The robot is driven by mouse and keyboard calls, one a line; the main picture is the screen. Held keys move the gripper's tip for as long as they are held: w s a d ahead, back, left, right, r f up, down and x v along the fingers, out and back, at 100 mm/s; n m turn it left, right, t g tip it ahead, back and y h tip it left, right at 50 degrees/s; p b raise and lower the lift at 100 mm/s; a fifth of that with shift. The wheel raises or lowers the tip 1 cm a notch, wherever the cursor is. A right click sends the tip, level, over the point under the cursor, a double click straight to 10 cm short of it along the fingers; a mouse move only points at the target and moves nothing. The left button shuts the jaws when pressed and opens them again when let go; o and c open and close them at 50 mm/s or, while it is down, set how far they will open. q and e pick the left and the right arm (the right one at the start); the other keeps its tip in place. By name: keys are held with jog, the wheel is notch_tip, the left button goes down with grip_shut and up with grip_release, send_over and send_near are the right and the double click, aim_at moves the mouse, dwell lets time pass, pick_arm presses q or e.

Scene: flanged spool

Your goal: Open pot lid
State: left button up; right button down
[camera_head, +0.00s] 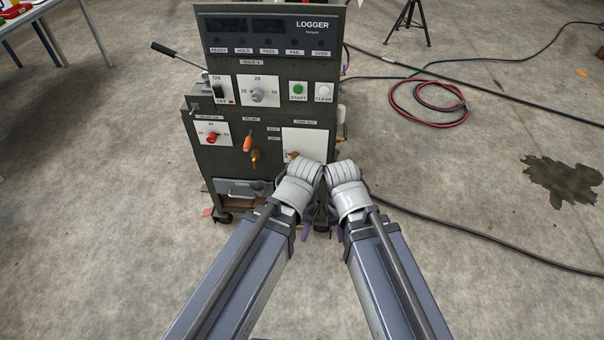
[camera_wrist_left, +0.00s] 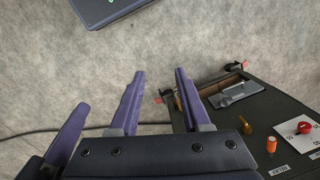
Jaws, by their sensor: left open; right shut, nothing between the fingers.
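I see no pot or pot lid in either view. My left gripper (camera_wrist_left: 160,72) is open and empty in the left wrist view, its purple fingers apart over the bare floor beside the cabinet. My right gripper (camera_head: 325,218) is shut and empty, low in front of the cabinet's lower right side. In the head view both hands are close together, and the wrists mostly hide the fingers. One purple finger shape of the right gripper also shows at the left of the left wrist view (camera_wrist_left: 70,130).
A dark LOGGER cabinet (camera_head: 222,160) with knobs, buttons and a lever (camera_head: 180,56) stands just ahead. A red and black cable coil (camera_head: 428,106) and a dark stain (camera_head: 562,181) lie to its right. A table (camera_head: 50,14) is at far left. Floor on the left is open.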

pick_arm(q)
jog(key=w+d+f+n+h+b, duration=0.1)
jog(key=w+f+n+h+b, duration=0.4)
jog(key=f+b, duration=0.9)
jog(key=w+f+n+h+b, duration=0.2)
jog(key=w+f+h+b, duration=0.35)
jog(key=f+b, duration=0.8)
jog(key=w+a+f+n+t+h+b, duration=0.6)
jog(key=w+a+f+b, duration=0.65)
jog(key=b, duration=1.45)
jog(key=shift+n+y, duration=0.45)
jog(key=shift+n, duration=0.15)
jog(key=shift+w+r+b+x, duration=0.1)
jog(key=shift+r+b+x, duration=0.25)
jog(key=shift+x, duration=1.15)
jog(key=shift+w+r+b+x, duration=0.1)
jog(key=shift+r+b+x, duration=0.2)
jog(key=shift+x, duration=1.2)
jog(key=shift+w+r+b+x, duration=0.1)
jog(key=shift+r+b+x, duration=0.2)
jog(key=shift+x, duration=1.15)
jog(key=shift+d, duration=0.15)
grip_shut()
jog(key=shift+s, duration=0.1)
